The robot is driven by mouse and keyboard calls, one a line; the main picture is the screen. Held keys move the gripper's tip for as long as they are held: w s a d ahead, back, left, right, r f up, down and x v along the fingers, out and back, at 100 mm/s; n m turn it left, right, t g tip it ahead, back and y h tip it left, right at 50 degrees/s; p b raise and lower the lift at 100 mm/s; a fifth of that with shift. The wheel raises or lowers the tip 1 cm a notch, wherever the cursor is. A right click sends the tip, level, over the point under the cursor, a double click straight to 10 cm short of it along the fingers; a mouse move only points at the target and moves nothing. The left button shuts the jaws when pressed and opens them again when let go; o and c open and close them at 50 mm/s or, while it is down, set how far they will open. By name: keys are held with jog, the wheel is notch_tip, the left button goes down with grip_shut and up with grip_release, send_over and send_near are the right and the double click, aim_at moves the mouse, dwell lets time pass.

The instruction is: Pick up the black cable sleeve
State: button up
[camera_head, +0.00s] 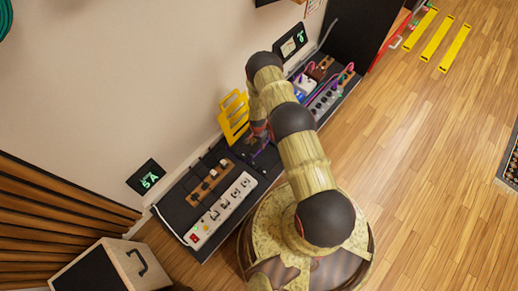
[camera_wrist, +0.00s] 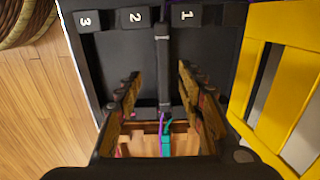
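In the wrist view the black cable sleeve (camera_wrist: 163,70) is a narrow dark strip running up the middle of a black board (camera_wrist: 115,55). Purple and teal cable ends (camera_wrist: 166,142) show at its lower end. My gripper (camera_wrist: 160,76) is open, with one finger left of the sleeve and one right of it. There is a gap on both sides, and I cannot tell how far the fingertips are above the board. In the head view my arm reaches over the board (camera_head: 182,212), and the sleeve is too small or hidden to make out.
Labels 3, 2 and 1 mark the board's top edge in the wrist view. A yellow slotted rack (camera_wrist: 256,65) stands close to my gripper's right. A white power strip (camera_head: 222,212) and a brown block (camera_head: 208,185) lie on the board. Wooden floor (camera_head: 420,150) is open at right.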

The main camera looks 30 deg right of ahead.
aim_at(257, 150)
jog(key=f+b, duration=0.1)
jog(key=f, duration=0.2)
jog(key=f+b, duration=0.2)
jog(key=f, duration=0.1)
jog(key=shift+w+a+f, duration=0.15)
jog(key=shift+w+f, duration=0.05)
jog(key=shift+f, duration=0.05)
jog(key=shift+r, duration=0.1)
jog(key=shift+c, duration=0.6)
grip_shut()
